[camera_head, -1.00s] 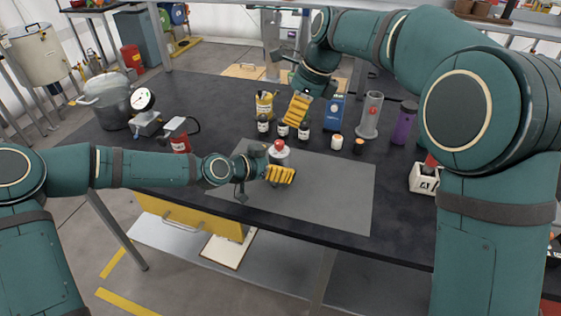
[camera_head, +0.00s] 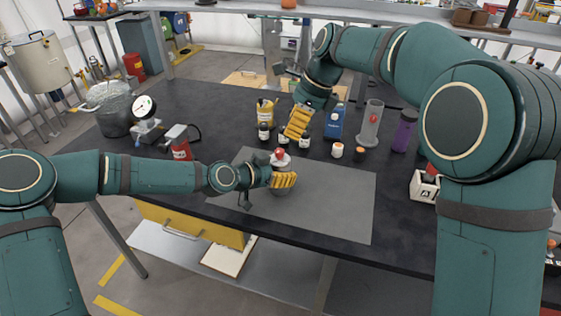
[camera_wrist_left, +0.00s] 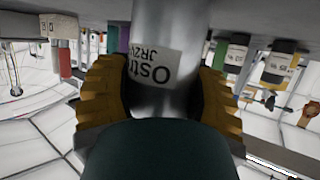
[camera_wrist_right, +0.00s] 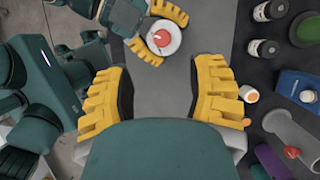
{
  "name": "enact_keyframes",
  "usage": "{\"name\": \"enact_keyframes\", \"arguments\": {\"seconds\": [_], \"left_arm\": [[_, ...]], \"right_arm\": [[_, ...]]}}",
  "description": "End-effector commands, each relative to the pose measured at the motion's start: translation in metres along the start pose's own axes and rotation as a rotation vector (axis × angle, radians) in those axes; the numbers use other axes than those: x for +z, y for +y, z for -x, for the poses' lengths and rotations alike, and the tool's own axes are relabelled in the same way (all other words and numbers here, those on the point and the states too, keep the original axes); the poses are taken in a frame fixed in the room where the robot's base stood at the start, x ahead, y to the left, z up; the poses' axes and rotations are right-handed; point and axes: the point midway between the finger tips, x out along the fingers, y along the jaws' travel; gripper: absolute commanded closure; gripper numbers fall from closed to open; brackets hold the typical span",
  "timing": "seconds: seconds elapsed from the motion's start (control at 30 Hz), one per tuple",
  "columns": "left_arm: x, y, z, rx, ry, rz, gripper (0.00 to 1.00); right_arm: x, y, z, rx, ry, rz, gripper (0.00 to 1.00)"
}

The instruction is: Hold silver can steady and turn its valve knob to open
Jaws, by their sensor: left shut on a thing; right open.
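The silver can (camera_head: 281,161) stands upright on the grey mat, with a red valve knob (camera_head: 279,153) on top. My left gripper (camera_head: 284,180) is shut on the can's body from the left side. In the left wrist view, the can's metal wall (camera_wrist_left: 160,100) and its partly readable label (camera_wrist_left: 155,68) are between the yellow fingers. My right gripper (camera_head: 299,123) is open and empty, above the table behind the can. In the right wrist view, the can's top (camera_wrist_right: 155,45) and red knob (camera_wrist_right: 161,37) lie beyond the open fingers, apart from them.
A red can (camera_head: 180,149) and gauge (camera_head: 144,107) are left. The mat (camera_head: 340,200) is clear right of the can.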

Motion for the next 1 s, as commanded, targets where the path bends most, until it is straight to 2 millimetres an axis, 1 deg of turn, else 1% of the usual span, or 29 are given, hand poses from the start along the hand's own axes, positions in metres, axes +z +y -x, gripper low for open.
{"name": "enact_keyframes", "arguments": {"seconds": [0.03,0.17,0.3,0.4,0.5,0.67,0.8,0.9,1.0], "left_arm": [[-0.001,0.000,0.000,-0.001,0.002,-0.001,0.86],[-0.001,0.000,0.000,-0.001,0.002,-0.001,0.86],[-0.001,0.000,0.000,-0.001,0.002,-0.001,0.86],[-0.001,0.000,0.000,-0.001,0.002,-0.001,0.86],[-0.001,0.000,0.000,-0.001,0.002,-0.001,0.86],[-0.001,0.000,0.000,-0.001,0.002,-0.001,0.86],[-0.001,0.000,0.000,-0.001,0.002,-0.001,0.86],[-0.001,0.000,0.000,0.000,0.002,-0.001,0.86],[-0.001,0.000,0.000,0.000,0.002,-0.001,0.86]], "right_arm": [[-0.007,-0.002,-0.009,0.032,-0.020,0.002,0.45],[-0.019,-0.003,-0.033,0.138,-0.117,0.036,0.45],[-0.034,-0.004,-0.055,0.245,-0.275,0.079,0.45],[-0.043,-0.006,-0.066,0.299,-0.408,0.107,0.45],[-0.054,-0.009,-0.072,0.331,-0.551,0.132,0.45],[-0.071,-0.017,-0.072,0.333,-0.797,0.166,0.45],[-0.087,-0.026,-0.065,0.291,-0.985,0.187,0.45],[-0.096,-0.031,-0.059,0.255,-1.081,0.197,0.45],[-0.103,-0.034,-0.054,0.227,-1.142,0.203,0.45]]}}
